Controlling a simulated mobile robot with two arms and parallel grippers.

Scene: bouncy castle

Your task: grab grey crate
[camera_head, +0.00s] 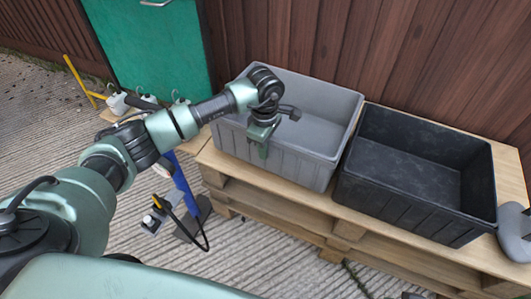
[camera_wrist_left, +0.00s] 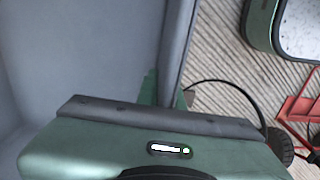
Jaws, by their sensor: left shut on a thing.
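The grey crate (camera_head: 327,104) stands empty on a wooden pallet stack (camera_head: 343,226), at the left of a black crate. My left gripper (camera_head: 263,148) is at the crate's near-left wall, shut on its rim. In the left wrist view, the crate's inside (camera_wrist_left: 85,50) fills the left half. There the gripper's green fingers (camera_wrist_left: 165,88) show on either side of the crate's wall. The lower parts of the fingers are hidden by the gripper body. My right gripper is in neither view.
The black crate (camera_head: 412,167) stands close to the grey crate's right side. A brown plank wall (camera_head: 400,50) rises right behind both. A blue post (camera_head: 184,190) on a dark base, with a cable, stands on the ground at the pallets' left. A green cabinet (camera_head: 150,50) is at the back left.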

